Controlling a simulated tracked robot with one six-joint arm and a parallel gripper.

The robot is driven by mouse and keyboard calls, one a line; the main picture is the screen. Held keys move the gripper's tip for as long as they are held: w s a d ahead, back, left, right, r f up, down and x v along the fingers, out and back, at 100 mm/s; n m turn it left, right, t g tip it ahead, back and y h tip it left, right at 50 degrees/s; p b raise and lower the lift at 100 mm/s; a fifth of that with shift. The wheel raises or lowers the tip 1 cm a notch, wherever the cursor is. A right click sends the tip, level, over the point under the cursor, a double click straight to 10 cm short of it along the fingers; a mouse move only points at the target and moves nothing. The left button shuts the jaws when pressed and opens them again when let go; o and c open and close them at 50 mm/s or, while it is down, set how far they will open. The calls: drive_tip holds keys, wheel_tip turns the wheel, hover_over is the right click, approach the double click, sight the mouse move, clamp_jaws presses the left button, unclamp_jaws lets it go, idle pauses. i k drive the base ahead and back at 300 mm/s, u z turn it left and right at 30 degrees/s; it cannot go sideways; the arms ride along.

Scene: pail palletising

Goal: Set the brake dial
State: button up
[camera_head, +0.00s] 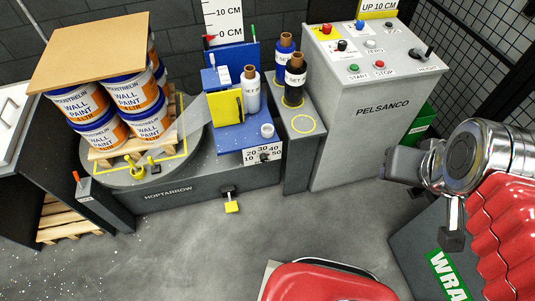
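The brake dial (264,157) is a small dark knob on a white plate with numbers from 10 to 50, on the front of the blue film carriage (240,137). Its pointer is too small to read. My gripper (426,198) is at the right, in front of the grey control cabinet and well to the right of the dial. Its two dark-tipped fingers are apart, with nothing seen between them.
Stacked paint pails (135,92) under a cardboard sheet (90,50) stand on the turntable, left. The control cabinet (355,145) stands right of a stand with film rolls (294,80). A yellow pedal (231,207) juts out below the dial.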

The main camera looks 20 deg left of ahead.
sight(263, 158)
drive_tip(key=k, duration=1.3)
drive_tip(key=u, duration=0.55)
drive_tip(key=i, duration=0.75)
drive_tip(key=u, duration=0.8)
drive_tip(key=i, duration=0.85)
drive_tip(key=u, duration=0.2)
